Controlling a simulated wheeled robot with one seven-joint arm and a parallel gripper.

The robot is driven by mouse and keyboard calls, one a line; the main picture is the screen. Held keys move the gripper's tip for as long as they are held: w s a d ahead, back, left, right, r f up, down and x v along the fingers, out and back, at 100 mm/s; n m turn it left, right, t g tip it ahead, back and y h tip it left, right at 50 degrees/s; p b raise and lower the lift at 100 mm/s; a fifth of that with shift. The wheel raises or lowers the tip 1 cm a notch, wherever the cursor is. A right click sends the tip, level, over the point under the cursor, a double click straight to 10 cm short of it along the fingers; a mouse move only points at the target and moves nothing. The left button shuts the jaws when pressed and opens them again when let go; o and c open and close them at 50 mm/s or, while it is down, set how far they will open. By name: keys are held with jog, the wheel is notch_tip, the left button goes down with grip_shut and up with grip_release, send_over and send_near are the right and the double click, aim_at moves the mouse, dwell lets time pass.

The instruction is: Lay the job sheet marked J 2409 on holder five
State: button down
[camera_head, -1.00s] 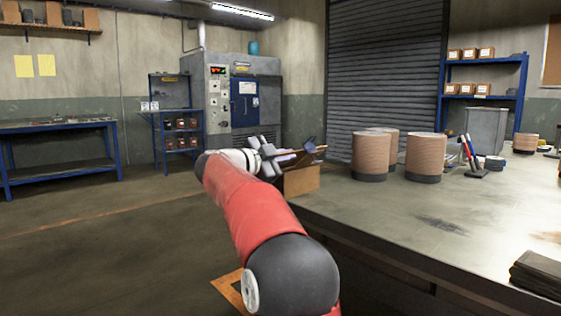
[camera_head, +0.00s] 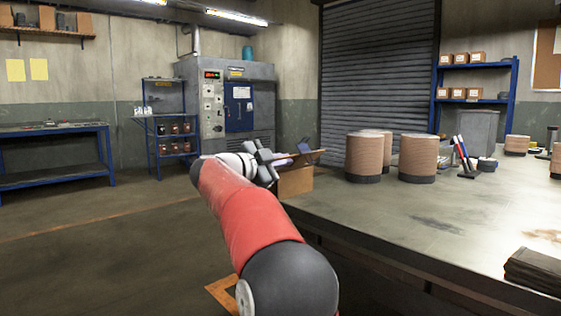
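My gripper (camera_head: 266,163) is at the end of my red arm, beside an open cardboard box (camera_head: 296,181) at the far left corner of the workbench. It is small and seen from behind, so I cannot tell whether its fingers are open or shut, or whether they hold anything. Several brown cylindrical stacks with dark bases stand on the bench, such as the front one (camera_head: 418,158). I cannot make out a sheet marked J 2409 or any holder numbers.
The grey workbench (camera_head: 400,215) fills the right side, with a dark stack (camera_head: 534,270) at its front right. Red and blue tools (camera_head: 465,158) stand near its middle back. A grey oven cabinet (camera_head: 225,100) and blue shelf (camera_head: 167,130) stand behind. Floor at left is clear.

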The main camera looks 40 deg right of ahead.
jog(key=shift+s+f, duration=0.25)
jog(key=shift+f, duration=0.05)
jog(key=c, duration=1.5)
grip_release()
jog(key=shift+c, duration=0.2)
jog(key=a, duration=0.7)
jog(key=shift+s+a+b, duration=0.3)
jog(key=shift+a, duration=0.05)
